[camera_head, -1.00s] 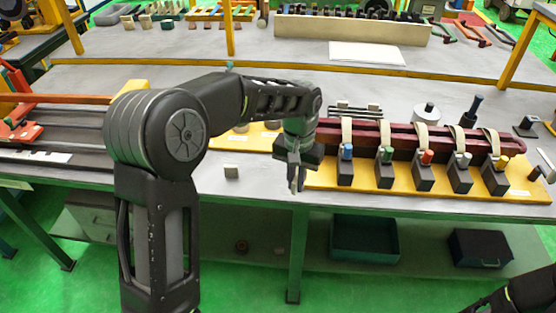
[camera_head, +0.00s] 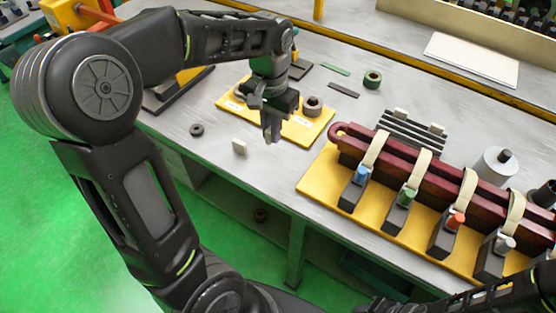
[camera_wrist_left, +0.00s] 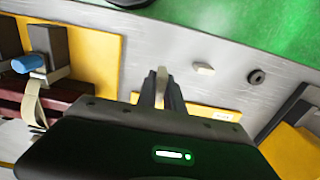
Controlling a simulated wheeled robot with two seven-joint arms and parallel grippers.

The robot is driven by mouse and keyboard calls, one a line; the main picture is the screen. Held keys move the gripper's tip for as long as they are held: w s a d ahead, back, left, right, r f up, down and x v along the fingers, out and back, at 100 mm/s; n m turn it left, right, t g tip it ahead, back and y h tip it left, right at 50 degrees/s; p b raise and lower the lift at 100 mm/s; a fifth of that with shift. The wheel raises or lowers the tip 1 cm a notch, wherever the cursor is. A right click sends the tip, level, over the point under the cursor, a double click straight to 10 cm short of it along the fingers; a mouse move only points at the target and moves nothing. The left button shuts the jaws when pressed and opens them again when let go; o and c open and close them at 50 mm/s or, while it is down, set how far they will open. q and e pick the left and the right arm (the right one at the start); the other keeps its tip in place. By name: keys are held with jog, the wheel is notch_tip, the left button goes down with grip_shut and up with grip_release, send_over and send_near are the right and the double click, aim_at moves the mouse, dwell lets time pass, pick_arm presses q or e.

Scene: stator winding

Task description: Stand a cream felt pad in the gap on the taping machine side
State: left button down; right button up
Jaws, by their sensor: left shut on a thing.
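My left gripper (camera_head: 271,134) is shut on a small cream pad (camera_wrist_left: 161,76), whose edge shows between the fingers in the left wrist view. It is near the small yellow board, left of the clamp fixture. A second cream pad (camera_head: 239,147) stands apart on the grey table near its front edge and also shows in the wrist view (camera_wrist_left: 204,68). The maroon coil (camera_head: 448,186) lies in the fixture, with cream straps over it. Two cream pieces (camera_head: 400,114) (camera_head: 437,129) sit on dark bars behind it. I cannot tell which gap is on the taping machine side.
Colour-topped clamp blocks (camera_head: 399,213) stand along the fixture's yellow base (camera_head: 318,180). My right arm shows at bottom right.

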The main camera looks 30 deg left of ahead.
pick_arm(q)
jog(key=shift+s+a, duration=0.1)
jog(key=shift+s, duration=0.05)
jog(key=shift+f, duration=0.4)
send_over(272, 165)
jog(key=shift+f+p, duration=0.3)
jog(key=shift+f, duration=2.4)
jog(key=shift+f, duration=1.85)
jog(key=shift+f, duration=0.15)
jog(key=c, duration=1.5)
grip_release()
